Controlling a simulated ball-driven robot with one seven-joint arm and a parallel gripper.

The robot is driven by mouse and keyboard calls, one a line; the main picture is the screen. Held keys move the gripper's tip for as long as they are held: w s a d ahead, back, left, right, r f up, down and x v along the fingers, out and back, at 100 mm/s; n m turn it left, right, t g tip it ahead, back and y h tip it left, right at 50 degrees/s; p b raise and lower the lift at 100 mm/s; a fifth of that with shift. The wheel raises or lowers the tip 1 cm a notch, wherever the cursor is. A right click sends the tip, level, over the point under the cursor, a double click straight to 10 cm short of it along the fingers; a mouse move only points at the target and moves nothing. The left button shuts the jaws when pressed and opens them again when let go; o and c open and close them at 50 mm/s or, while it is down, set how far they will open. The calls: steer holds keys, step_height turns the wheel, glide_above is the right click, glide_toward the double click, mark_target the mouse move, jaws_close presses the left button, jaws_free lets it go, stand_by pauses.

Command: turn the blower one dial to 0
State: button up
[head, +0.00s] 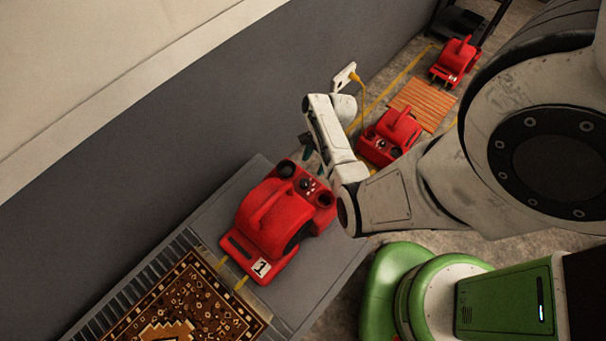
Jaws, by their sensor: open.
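Blower one (278,218) is a red machine with a carrying handle and a white label marked 1. It stands on a grey platform near the middle of the head view. Its far end has a small control panel with a dark round dial (304,184) between two dark round parts. The dial's marks and pointer are too small to read. My gripper (308,150) is just beyond that panel, with dark fingers partly hidden by my white wrist. It is open and appears apart from the dial.
The grey platform (334,250) also bears a patterned rug (190,300). Another red blower (391,135) stands behind my wrist, and a third (455,61) is farther back. A wooden slatted pallet (424,104) lies between them. A dark grey wall band (150,150) runs along the left.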

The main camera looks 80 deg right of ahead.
mark_target(305, 182)
steer(key=b+x, duration=0.1)
steer(key=x, duration=0.8)
steer(key=shift+f+b, duration=0.15)
steer(key=shift+b, duration=0.15)
steer(key=c, duration=1)
